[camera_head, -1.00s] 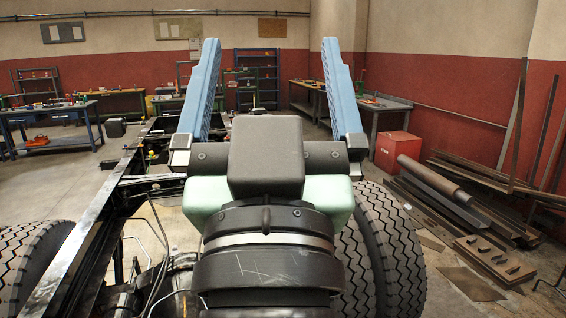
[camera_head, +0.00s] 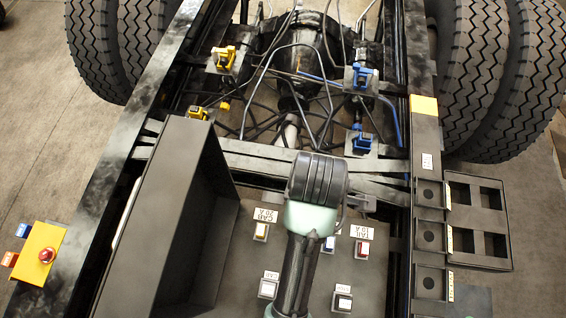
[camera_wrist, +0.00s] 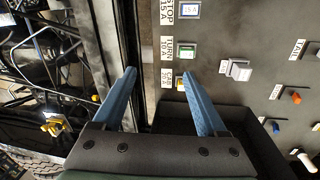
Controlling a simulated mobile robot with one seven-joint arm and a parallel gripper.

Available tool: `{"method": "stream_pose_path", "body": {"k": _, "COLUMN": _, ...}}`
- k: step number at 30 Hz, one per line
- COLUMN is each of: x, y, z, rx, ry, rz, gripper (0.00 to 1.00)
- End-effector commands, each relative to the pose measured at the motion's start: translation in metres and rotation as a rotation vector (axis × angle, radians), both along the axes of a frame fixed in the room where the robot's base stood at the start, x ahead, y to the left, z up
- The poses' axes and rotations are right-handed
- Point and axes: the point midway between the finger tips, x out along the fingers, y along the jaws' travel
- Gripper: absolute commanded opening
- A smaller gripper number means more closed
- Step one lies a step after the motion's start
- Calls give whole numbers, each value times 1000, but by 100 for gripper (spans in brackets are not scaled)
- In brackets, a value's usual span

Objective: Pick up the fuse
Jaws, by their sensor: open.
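Several small coloured fuses sit on a dark panel (camera_head: 222,258) with white labels; which one is meant is not shown. A white one (camera_wrist: 240,70) sits further right. My gripper (camera_wrist: 158,73) is open, with nothing between its blue fingers. My arm hides part of the panel in the head view.
A deep dark box (camera_head: 165,215) stands left of the panel. Chassis rails (camera_head: 395,80) run along both sides. Yellow and blue connectors (camera_head: 362,77) and cables lie beyond. A tray with square openings (camera_head: 478,220) is at right. A red button box (camera_head: 40,250) is at left.

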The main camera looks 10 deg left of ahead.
Motion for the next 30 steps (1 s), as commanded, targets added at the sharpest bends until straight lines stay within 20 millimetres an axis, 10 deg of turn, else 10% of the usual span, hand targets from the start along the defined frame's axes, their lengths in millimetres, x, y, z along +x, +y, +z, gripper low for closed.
{"method": "stream_pose_path", "body": {"k": 6, "x": -38, "y": 1, "z": -29, "rx": -3, "ry": 151, "rz": 101, "gripper": 75}}
{"method": "stream_pose_path", "body": {"k": 30, "x": -38, "y": 6, "z": -131, "rx": -4, "ry": 145, "rz": 98, "gripper": 75}}
